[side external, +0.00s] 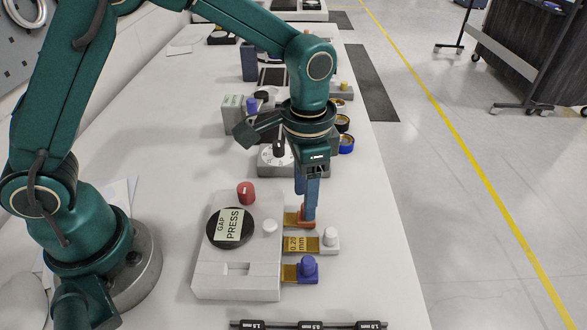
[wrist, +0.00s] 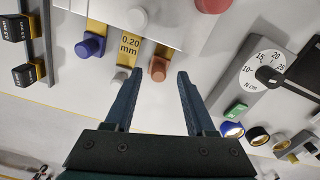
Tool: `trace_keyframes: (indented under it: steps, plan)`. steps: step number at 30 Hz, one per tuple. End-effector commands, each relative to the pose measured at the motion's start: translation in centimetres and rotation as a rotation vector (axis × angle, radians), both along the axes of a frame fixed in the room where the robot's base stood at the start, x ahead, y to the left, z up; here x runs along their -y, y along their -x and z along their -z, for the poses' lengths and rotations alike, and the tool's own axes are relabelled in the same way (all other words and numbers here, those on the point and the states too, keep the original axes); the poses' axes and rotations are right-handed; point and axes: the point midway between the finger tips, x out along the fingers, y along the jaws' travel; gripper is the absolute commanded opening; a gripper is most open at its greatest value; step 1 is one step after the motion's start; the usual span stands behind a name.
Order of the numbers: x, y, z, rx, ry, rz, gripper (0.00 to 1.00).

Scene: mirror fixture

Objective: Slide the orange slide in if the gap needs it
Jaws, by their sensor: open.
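The orange slide (side external: 305,223) sits at the right side of the grey fixture (side external: 235,284), its brass strip running to the block. In the wrist view the orange slide (wrist: 158,68) shows between my fingertips. My gripper (side external: 309,212) points down over it with fingers apart; in the wrist view my gripper (wrist: 160,73) has one finger on each side. I cannot tell whether they touch it. Beside it are a white slide (side external: 330,239), standing farther out, and a blue slide (side external: 308,268). A label (wrist: 130,44) reads 0.20 mm. A black disc (side external: 216,240) is marked GAP PRESS.
A red knob (side external: 245,193) and a white button (side external: 270,226) top the fixture. A dial marked N cm (wrist: 265,75) stands close by. A rack with gauges (side external: 310,325) lies at the front. Ring-shaped parts (side external: 346,143) stand behind. The table right of the slides is clear.

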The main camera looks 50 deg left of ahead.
Motion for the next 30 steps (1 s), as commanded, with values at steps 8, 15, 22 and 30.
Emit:
trace_keyframes:
  steps: [8, 15, 22, 30]
  plan:
    - [0.0, 0.0, -2.9, 0.001, 0.0, 0.0, 0.55]
    - [-0.1, 0.0, -3.0, -0.001, 0.0, 0.0, 0.55]
    - [-0.8, -0.8, -5.3, 0.067, 0.02, -0.032, 0.55]
    - [-4.5, 1.6, -11.8, 0.245, 0.064, -0.154, 0.55]
